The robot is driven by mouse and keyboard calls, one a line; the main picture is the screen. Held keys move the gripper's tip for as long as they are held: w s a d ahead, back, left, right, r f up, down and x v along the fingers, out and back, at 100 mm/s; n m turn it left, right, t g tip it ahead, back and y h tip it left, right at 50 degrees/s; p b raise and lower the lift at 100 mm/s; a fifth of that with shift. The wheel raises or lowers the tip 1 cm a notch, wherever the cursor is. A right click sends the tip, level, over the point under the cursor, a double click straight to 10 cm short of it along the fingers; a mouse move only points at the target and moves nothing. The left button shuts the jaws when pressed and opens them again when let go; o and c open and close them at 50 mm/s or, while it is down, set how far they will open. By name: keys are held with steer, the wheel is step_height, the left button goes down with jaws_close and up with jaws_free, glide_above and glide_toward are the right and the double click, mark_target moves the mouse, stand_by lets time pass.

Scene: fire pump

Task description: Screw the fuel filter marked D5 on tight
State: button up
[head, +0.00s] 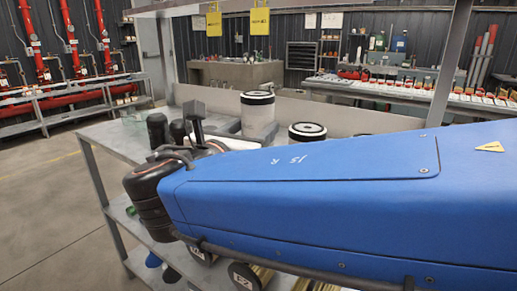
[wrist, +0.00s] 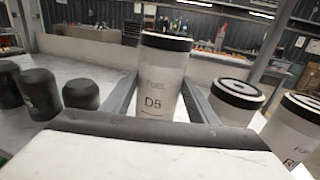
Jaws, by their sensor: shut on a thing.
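The fuel filter marked D5 (wrist: 154,82) is a white cylinder with a black rim on top, upright in the middle of the wrist view. My gripper (wrist: 162,100) has one grey finger on each side of it and is shut on it. The filter's foot is hidden behind my gripper body, so I cannot tell how it sits below. In the head view a white filter with a black top (head: 258,116), which looks like the same one, stands beyond my blue arm. My arm hides most of the gripper there.
Two more white, black-topped filters stand close on the right, one nearer (wrist: 236,101) and one at the edge (wrist: 292,128). Several black cylinders (wrist: 40,93) stand on the left of the grey bench (head: 118,140). A low grey panel (wrist: 75,47) runs behind.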

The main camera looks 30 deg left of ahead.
steer(key=shift+f, duration=2.3)
steer(key=shift+f, duration=0.15)
steer(key=o, duration=1.4)
steer(key=shift+f, duration=0.1)
steer(key=shift+o, duration=0.2)
steer(key=shift+s, duration=0.1)
steer(key=s+d, duration=0.1)
steer(key=s, duration=1.6)
steer(key=shift+d, duration=0.35)
steer(key=shift+s, duration=0.15)
